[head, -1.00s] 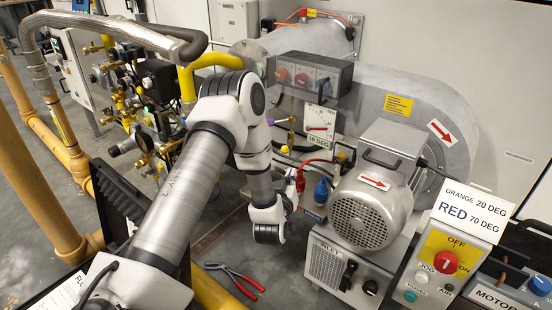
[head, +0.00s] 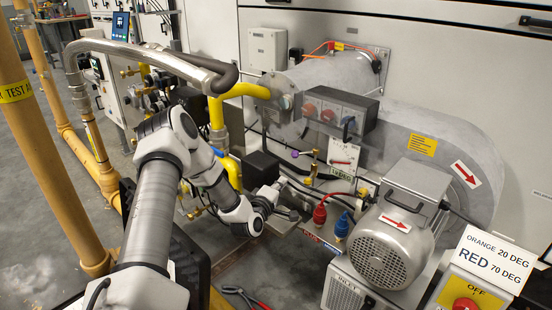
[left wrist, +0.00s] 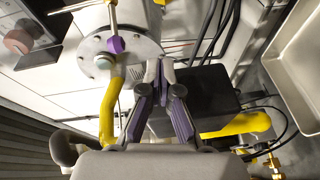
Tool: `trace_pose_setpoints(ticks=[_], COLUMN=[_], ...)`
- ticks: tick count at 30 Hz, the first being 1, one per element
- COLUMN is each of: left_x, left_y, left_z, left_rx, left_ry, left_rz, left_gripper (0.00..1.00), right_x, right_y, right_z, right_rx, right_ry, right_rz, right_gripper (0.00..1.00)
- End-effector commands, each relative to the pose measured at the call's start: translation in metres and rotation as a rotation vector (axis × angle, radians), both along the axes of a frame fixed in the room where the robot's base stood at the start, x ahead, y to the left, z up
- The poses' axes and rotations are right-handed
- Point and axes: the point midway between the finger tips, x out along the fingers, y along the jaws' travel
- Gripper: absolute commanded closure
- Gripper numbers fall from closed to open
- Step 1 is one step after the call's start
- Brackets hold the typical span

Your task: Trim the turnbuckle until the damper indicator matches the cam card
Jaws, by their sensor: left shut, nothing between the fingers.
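The card with the cam settings (head: 494,262) reads ORANGE 20 DEG and RED 70 DEG and stands at the lower right of the head view. The damper indicator (head: 343,156) is a white plate with a red pointer and a small green label below; the label is too small to read now. A purple piece (head: 295,153) on a thin rod, perhaps the turnbuckle, is left of the indicator. In the left wrist view a purple hex piece (left wrist: 117,44) on a rod is above left of the fingers, apart from them. My left gripper (head: 289,213) (left wrist: 166,64) is shut and empty, below the linkage. My right gripper is not in view.
A yellow pipe (head: 232,100) and a black box (head: 261,168) are close to my left gripper. The red plug (head: 320,213), blue plug (head: 341,226) and blower motor (head: 392,240) are to its right. Red-handled pliers (head: 245,297) lie on the floor.

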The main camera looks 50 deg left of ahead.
Motion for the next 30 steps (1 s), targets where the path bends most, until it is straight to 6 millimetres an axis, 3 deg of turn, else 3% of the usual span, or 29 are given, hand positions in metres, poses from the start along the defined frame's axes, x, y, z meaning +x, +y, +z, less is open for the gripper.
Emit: trace_pose_setpoints(ticks=[4,9,30], left_x=[0.030,0.045,0.057], left_y=[0.012,-0.014,-0.034], left_z=[-0.005,-0.010,-0.010], left_rx=[0.004,0.000,0.000], left_ry=[-0.001,0.001,0.000], left_rz=[-0.002,-0.004,0.000], left_gripper=[1.00,1.00,1.00], right_x=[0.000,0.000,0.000], right_y=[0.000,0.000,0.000], right_z=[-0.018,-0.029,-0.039], right_rx=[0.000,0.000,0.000], right_ry=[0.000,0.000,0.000], right_rz=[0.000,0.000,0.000], right_gripper=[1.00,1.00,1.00])
